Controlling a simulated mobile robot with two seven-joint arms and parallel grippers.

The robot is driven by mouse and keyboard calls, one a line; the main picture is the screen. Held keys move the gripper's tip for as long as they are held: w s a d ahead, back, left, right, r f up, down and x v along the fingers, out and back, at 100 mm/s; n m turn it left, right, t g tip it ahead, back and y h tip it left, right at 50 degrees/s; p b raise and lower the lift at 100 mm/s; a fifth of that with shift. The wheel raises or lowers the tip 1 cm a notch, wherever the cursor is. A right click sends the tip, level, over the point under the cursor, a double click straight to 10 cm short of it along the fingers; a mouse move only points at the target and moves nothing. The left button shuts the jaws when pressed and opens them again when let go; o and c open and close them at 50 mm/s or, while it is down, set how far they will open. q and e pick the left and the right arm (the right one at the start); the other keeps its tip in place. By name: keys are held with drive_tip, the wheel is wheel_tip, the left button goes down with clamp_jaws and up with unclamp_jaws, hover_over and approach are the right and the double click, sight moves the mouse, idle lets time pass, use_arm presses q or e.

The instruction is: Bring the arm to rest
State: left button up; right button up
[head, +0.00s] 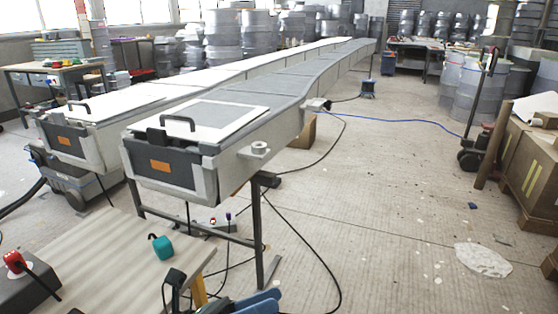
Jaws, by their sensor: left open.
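My left gripper (240,303) shows only in part at the bottom edge of the head view, as blue and dark pieces just right of a wooden-topped table. It is open, and I see nothing between its fingers. The rest of it and most of its arm are cut off by the frame. My right gripper is not in view.
The table (110,262) at the lower left bears a teal piece (161,247) and a red piece (14,261). A long grey mould (160,165) on legs stands beyond it. Black cables lie on the floor. Open floor (390,210) lies right; cartons (530,175) stand at the far right.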

use_arm(q)
drive_tip(key=w+a+f+n+t+y, duration=0.15)
drive_tip(key=a+n+t+y, duration=0.45)
drive_tip(key=n, duration=0.7)
drive_tip(key=s+a+f+n+t+y, duration=0.15)
drive_tip(key=n+t+y, duration=0.25)
drive_tip(key=n+t, duration=0.55)
drive_tip(key=s+a+f+n+g+y+p, duration=0.2)
drive_tip(key=s+f+n+g+y+p, duration=0.1)
drive_tip(key=n+p, duration=0.5)
drive_tip(key=s+a+f+n+g+y+p, duration=0.2)
drive_tip(key=s+f+n+g+y+p, duration=0.1)
drive_tip(key=n+g+p, duration=0.4)
drive_tip(key=shift+f+n+y+p, duration=0.35)
drive_tip(key=shift+f+n+y, duration=0.35)
drive_tip(key=shift+n+y, duration=0.25)
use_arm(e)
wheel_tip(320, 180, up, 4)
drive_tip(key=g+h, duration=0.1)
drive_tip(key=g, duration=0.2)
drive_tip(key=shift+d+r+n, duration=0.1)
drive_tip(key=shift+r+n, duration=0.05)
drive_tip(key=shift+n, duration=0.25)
use_arm(q)
drive_tip(key=shift+f, duration=0.1)
